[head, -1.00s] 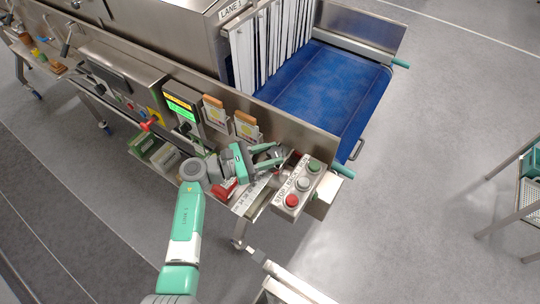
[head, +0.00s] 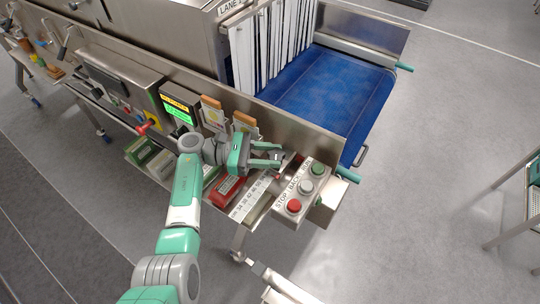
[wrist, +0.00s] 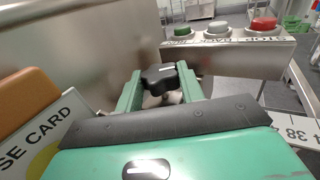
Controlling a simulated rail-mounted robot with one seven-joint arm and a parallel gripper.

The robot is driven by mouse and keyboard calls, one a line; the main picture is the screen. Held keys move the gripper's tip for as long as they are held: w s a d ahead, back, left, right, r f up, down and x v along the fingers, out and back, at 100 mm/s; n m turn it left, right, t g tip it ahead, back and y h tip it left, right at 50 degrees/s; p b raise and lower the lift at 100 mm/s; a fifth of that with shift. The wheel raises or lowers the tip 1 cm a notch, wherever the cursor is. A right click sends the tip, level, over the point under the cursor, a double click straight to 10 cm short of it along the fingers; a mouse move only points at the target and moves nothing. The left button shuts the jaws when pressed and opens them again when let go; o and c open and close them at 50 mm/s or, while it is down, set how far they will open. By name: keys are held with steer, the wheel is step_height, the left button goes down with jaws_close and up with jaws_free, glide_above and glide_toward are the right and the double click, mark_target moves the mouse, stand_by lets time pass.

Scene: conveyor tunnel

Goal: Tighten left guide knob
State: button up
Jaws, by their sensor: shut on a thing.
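My gripper (head: 279,156) is at the near side wall of the conveyor, close to its outlet end. In the wrist view its two green fingers (wrist: 162,92) stand on either side of a black lobed knob (wrist: 159,76) with a white line on its top. The fingers are shut on this knob, which sits on a metal stem. In the head view the knob is mostly hidden by the fingers. A white number scale (head: 250,198) lies below the gripper and also shows in the wrist view (wrist: 297,129).
A button box (head: 305,188) with red, grey and green buttons stands right of the gripper. A red device (head: 228,189) lies under the wrist. Orange-topped cards (head: 213,113) and a lit display (head: 180,108) are left along the wall. The blue belt (head: 325,92) is empty.

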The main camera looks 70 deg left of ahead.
steer(key=o, duration=1)
